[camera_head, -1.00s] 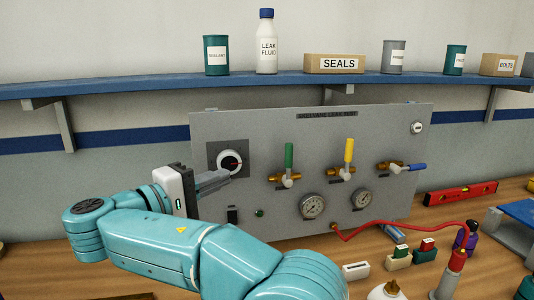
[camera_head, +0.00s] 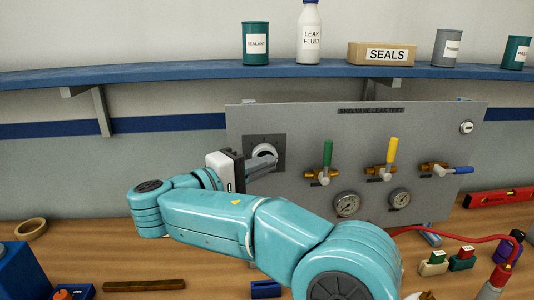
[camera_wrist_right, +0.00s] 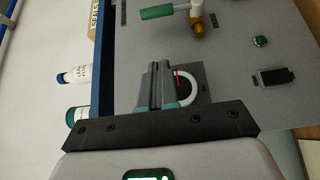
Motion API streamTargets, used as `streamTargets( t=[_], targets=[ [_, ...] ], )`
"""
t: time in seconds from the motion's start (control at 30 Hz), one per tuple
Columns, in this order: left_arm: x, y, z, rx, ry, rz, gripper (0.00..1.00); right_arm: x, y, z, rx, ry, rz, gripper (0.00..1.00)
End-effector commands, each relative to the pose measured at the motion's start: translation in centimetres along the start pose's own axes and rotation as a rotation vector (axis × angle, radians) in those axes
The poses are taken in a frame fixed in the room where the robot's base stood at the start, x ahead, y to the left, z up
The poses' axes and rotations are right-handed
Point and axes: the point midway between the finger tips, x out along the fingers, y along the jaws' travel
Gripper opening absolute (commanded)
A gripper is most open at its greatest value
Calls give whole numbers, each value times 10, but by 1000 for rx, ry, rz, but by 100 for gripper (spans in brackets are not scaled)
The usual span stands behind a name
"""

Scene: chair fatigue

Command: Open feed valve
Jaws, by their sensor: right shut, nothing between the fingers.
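The grey test panel (camera_head: 420,125) stands upright on the bench. It carries a green-handled valve (camera_head: 327,160) and a yellow-handled valve (camera_head: 390,155), both handles upright, and a blue-handled valve (camera_head: 452,170) with its handle sideways. I cannot read which is the feed valve. A round white dial (camera_head: 264,151) sits at the panel's left; the right wrist view also shows this dial (camera_wrist_right: 192,90) and the green handle (camera_wrist_right: 155,13). My right gripper (camera_head: 272,162) is shut and empty, its fingers in front of the dial and partly hiding it; whether they touch is unclear. My left gripper is out of view.
Two gauges, one of them the left gauge (camera_head: 346,204), sit below the valves. A red hose (camera_head: 440,233) runs along the bench. The blue shelf (camera_head: 200,78) above holds bottles and cans.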

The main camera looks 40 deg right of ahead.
Motion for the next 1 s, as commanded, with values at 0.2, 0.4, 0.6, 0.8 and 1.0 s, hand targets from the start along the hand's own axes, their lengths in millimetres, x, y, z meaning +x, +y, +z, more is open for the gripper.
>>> streamTargets(
  t=[0.2,0.4,0.6,0.8,1.0],
  targets=[
    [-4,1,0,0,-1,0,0,52,1,0,2,-6,-1,0],
    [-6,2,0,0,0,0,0,85,1,9,3,-3,0,0],
    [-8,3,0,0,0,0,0,99,0,23,3,-1,0,0],
    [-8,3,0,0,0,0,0,102,0,26,3,-1,0,0],
    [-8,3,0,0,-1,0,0,101,0,26,3,-1,0,0]
  ],
)
